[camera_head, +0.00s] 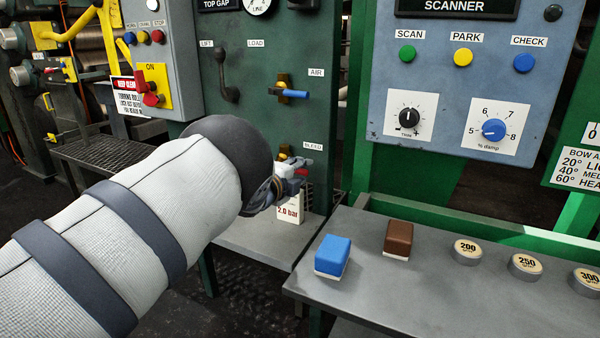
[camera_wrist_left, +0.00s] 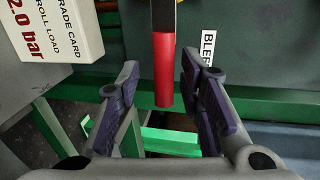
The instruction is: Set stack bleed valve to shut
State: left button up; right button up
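The bleed valve has a red lever (camera_wrist_left: 163,72). In the left wrist view the lever hangs down the picture between the two fingers, beside the BLEED label (camera_wrist_left: 208,45). In the head view only a bit of the red lever (camera_head: 302,171) shows under the BLEED label (camera_head: 312,146), with a yellow part (camera_head: 284,152) near it. My left gripper (camera_wrist_left: 159,80) is open, one dark finger on each side of the lever with a visible gap on both sides. In the head view my left arm and wrist hide much of the valve. My right gripper is not in view.
A white 2.0 bar card block (camera_head: 290,207) stands close below the valve. Above are the blue AIR lever (camera_head: 290,93) and the dark LOAD handle (camera_head: 228,90). At right, a grey bench (camera_head: 400,290) holds a blue block (camera_head: 333,255), a brown block (camera_head: 398,237) and round weights (camera_head: 467,250).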

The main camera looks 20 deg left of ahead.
pick_arm(q)
jog(key=shift+r, duration=0.1)
jog(key=s+r, duration=0.2)
jog(key=s, duration=0.9)
jog(key=shift+s+a+r, duration=0.15)
jog(key=shift+s, duration=0.25)
jog(key=s+f+n+g+y+p, duration=0.2)
jog(key=s+f+n+g, duration=0.9)
jog(key=s+f, duration=1.4)
jog(key=s+d+f+n+g, duration=0.1)
jog(key=s+d+n+g, duration=0.2)
jog(key=s, duration=1.1)
jog(key=s+d+f+n+g+h+p, duration=0.1)
jog(key=s+d+n+g, duration=0.3)
jog(key=s, duration=1.1)
jog(key=shift+d+f+n, duration=0.15)
jog(key=shift+d+n, duration=0.55)
jog(key=shift+d, duration=0.05)
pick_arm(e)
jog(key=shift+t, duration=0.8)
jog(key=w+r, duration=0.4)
